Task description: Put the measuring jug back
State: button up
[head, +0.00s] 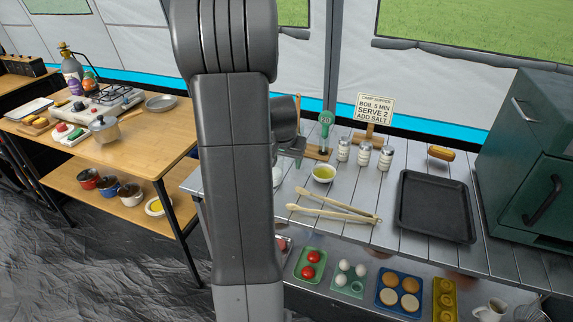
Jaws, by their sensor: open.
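My gripper (293,154) shows just right of my own grey arm, above the back left part of the grey slatted table (330,235). It is open, and my arm hides part of it. A small pale jug-like vessel with a handle (490,310) stands at the lower right, at the picture's bottom edge; I cannot tell whether it is the measuring jug. A sliver of a whitish thing (277,176) shows beside my arm below the gripper, mostly hidden.
On the table are a small bowl (323,173), wooden tongs (335,213), several shakers (364,153), a sign (374,108) and a black tray (436,206). A green oven (530,155) stands right. Food trays (310,265) line the lower front. A wooden table (165,125) stands left.

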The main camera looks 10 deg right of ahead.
jog(key=v, duration=0.9)
